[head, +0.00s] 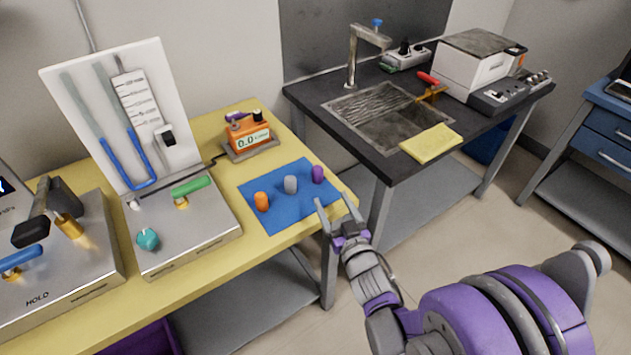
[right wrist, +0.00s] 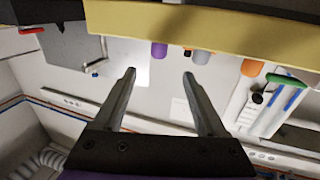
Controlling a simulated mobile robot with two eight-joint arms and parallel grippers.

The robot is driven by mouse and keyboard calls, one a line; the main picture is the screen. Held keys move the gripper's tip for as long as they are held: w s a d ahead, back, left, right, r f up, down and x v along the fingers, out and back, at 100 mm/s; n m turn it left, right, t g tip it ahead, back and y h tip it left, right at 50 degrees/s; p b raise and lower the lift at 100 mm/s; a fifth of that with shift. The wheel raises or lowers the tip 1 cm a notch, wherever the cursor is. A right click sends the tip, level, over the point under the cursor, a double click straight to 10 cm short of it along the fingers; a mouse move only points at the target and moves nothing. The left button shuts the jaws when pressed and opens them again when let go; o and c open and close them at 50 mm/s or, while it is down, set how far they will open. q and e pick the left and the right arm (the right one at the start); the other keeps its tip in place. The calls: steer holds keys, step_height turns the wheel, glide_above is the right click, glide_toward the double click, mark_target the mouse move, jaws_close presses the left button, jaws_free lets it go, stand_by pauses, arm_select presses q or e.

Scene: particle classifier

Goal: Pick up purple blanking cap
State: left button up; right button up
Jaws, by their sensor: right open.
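The purple blanking cap (head: 317,174) stands on the blue mat (head: 258,219) near its right corner, beside a grey cap (head: 290,184) and an orange cap (head: 262,201). My right gripper (head: 333,203) is open and empty at the table's right front corner, a little in front of the purple cap and apart from it. In the right wrist view, the purple cap (right wrist: 159,49) shows above and between the two open fingers (right wrist: 159,74), with the table edge above it. My left gripper is not in view.
The yellow table (head: 275,245) also holds an orange 0.0 meter (head: 249,137) and a manometer panel unit (head: 185,235) left of the mat. A dark sink bench (head: 385,165) stands behind to the right. Open floor lies right of the table.

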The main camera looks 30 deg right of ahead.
mark_target(319, 172)
steer(key=w, duration=0.3)
steer(key=w+d, duration=0.1)
steer(key=w, duration=0.3)
steer(key=w+d, duration=0.1)
steer(key=w, duration=0.2)
steer(key=shift+w+d+r, duration=0.15)
steer(key=shift+w+r, duration=0.05)
steer(key=shift+r, duration=0.1)
jaws_close()
